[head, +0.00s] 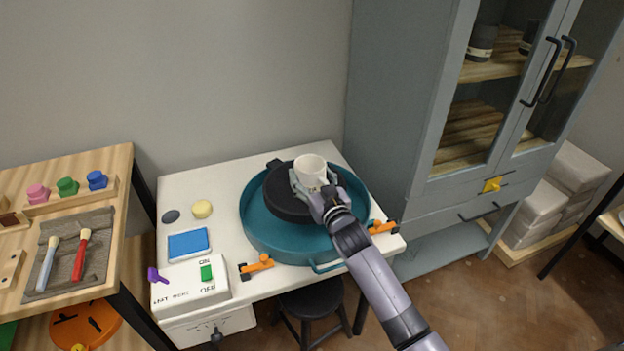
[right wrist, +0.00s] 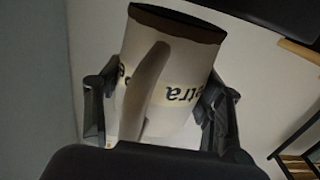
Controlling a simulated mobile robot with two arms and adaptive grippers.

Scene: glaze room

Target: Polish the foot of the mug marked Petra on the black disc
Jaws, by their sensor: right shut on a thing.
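A white mug (head: 311,171) stands upright, opening up, over the black disc (head: 284,203) inside the teal basin (head: 272,243). My right gripper (head: 316,187) is shut on the mug, with a finger on either side of its wall. I cannot tell whether the foot touches the disc. My left gripper is out of view.
A switch box (head: 190,292) with a purple lever and green switch stands at the table's front left. A blue pad (head: 188,243), a yellow sponge (head: 202,209) and a dark oval piece (head: 171,216) lie left of the basin. Orange clamps (head: 257,265) flank it. A grey cabinet (head: 405,110) stands right.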

